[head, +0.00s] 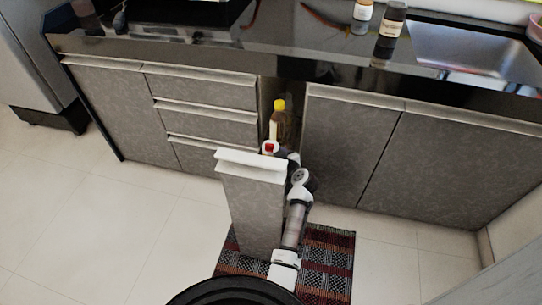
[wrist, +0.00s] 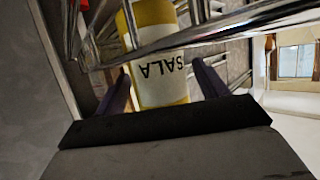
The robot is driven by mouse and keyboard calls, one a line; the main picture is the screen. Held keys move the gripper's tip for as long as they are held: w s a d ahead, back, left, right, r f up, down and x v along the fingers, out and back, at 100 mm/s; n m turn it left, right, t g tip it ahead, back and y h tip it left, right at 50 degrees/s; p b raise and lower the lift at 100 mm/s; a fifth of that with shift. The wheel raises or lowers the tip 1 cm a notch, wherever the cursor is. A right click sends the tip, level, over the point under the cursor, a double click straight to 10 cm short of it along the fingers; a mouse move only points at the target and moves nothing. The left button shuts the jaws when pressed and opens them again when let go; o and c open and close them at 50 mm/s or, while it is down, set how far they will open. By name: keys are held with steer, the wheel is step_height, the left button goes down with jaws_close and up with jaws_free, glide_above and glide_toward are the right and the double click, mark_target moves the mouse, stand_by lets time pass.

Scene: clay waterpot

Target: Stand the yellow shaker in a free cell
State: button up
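In the wrist view the yellow shaker (wrist: 155,20), with a white label reading "SALA" upside down, lies between the two dark fingers of my gripper (wrist: 160,75). It fills most of the gap; whether the fingers press on it is unclear. A shiny metal rail crosses in front of the shaker, and its far end is cut off by the picture's top edge. In the head view my gripper is hidden or too small to make out at the pull-out unit. I cannot clearly pick out the shaker there. The cells are not clearly visible.
Metal rails (wrist: 235,25) of the rack run close around my gripper. The grey pull-out front (head: 252,205) stands out from the cabinets. A yellow-capped brown bottle (head: 284,127) and a red-capped container (head: 269,148) stand inside. A woven mat (head: 330,260) lies below; floor is clear left.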

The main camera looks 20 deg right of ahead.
steer(key=shift+o, duration=0.3)
steer(key=shift+s, duration=0.1)
steer(key=p+v, duration=0.4)
steer(key=v, duration=0.9)
steer(key=shift+s+r, duration=0.2)
steer(key=shift+r, duration=0.05)
